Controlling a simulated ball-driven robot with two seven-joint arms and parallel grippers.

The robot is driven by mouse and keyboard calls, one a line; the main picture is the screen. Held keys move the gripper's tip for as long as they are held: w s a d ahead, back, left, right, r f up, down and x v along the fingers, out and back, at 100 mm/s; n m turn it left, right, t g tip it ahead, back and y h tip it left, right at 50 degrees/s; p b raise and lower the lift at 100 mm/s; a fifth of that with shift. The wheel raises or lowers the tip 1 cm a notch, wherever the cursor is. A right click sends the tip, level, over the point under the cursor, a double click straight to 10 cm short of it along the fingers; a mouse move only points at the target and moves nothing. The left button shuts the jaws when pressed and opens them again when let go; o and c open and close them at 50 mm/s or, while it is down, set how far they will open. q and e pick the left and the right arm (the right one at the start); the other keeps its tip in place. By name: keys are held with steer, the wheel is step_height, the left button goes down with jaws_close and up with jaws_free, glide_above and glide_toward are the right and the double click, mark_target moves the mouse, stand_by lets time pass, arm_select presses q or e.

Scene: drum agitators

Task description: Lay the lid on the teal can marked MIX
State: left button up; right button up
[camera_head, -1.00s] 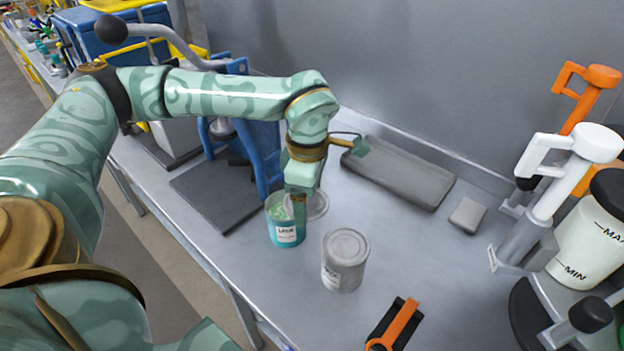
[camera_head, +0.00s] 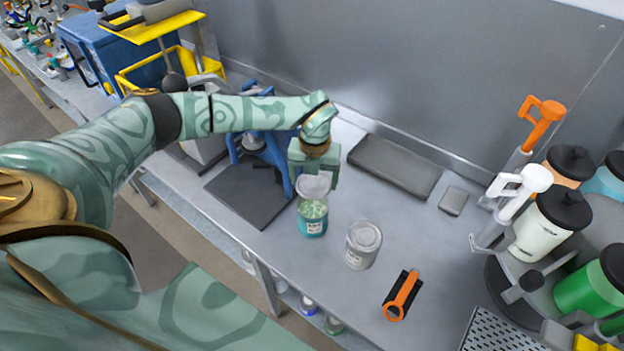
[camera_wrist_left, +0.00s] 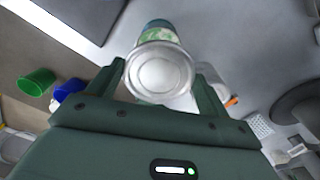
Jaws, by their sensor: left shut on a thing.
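The teal can (camera_head: 313,224) marked MIX stands upright and open on the bench, with pale green contents showing. In the head view the lid overlaps the back of the can's mouth; most of the opening shows. In the left wrist view the lid (camera_wrist_left: 163,74) sits between the fingers of the left gripper (camera_wrist_left: 160,88), with the teal can (camera_wrist_left: 156,30) beyond it. I cannot tell whether lid and can touch. My right gripper is not in view.
A grey lidded can (camera_head: 363,246) stands close to the right of the teal can. An orange-and-black tool (camera_head: 403,295) lies nearer the front edge. A blue stand (camera_head: 262,150) is at the left. A dark grey slab (camera_head: 395,166) lies behind; pump containers (camera_head: 545,230) stand right.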

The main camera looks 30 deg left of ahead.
arm_select(q)
steer(key=shift+f, duration=0.25)
steer(key=shift+s+f+b, duration=0.15)
steer(key=shift+f+b, duration=0.05)
steer(key=shift+b, duration=0.25)
step_height(320, 180, down, 4)
steer(key=b, duration=0.3)
steer(key=shift+r, duration=0.1)
steer(key=shift+f+b, duration=0.55)
steer(key=shift+f, duration=0.1)
steer(key=shift+a+f, duration=0.1)
steer(key=shift+f, duration=0.2)
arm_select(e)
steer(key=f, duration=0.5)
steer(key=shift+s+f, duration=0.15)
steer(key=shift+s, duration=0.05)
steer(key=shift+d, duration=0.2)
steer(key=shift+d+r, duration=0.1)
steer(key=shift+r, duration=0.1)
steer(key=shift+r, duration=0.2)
